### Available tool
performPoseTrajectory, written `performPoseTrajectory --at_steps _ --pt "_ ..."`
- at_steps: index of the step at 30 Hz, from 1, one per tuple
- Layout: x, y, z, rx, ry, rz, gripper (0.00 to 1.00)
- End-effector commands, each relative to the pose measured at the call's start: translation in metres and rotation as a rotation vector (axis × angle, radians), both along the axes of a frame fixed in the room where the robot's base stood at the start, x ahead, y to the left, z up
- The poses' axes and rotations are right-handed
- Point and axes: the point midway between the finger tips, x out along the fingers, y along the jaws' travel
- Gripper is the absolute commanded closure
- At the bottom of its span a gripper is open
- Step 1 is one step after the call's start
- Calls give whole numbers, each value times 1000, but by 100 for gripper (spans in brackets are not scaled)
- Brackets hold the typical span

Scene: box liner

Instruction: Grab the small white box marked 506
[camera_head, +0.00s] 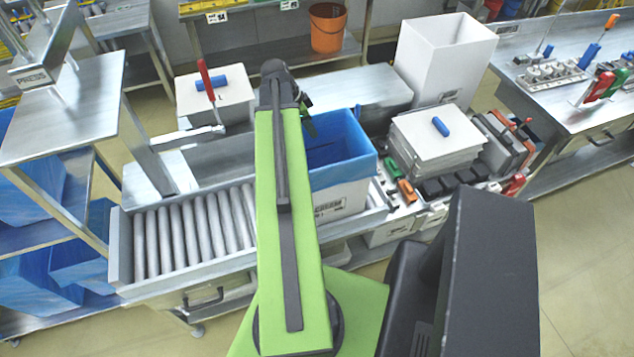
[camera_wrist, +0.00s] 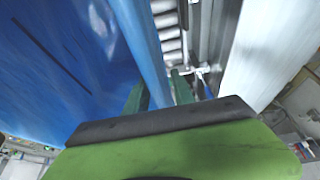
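A white box (camera_head: 345,201) with a blue liner folded over its rim stands on the roller conveyor. It carries a printed label, too small to read, so I cannot confirm 506. The blue liner (camera_head: 352,160) is partly hidden by my green arm. My gripper (camera_wrist: 158,88) shows two dark green fingers apart in the wrist view, with a blue edge of the liner (camera_wrist: 145,45) between them. I cannot tell whether they press on it.
A tall white box (camera_head: 440,55) stands behind at the right. A stack of white sheets (camera_head: 437,150) with a blue handle is right of the lined box. The rollers (camera_head: 190,230) to the left are bare. A steel stand (camera_head: 65,110) rises at the left.

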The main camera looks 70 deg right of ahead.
Motion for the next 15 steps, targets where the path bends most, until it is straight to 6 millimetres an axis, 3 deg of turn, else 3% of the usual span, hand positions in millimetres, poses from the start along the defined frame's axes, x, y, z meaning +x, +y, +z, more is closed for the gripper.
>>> performPoseTrajectory --at_steps 7,13,15 --pt "0 0 0 0 0 0 71" --pt "0 0 0 0 0 0 98" --pt "0 0 0 0 0 0 100"
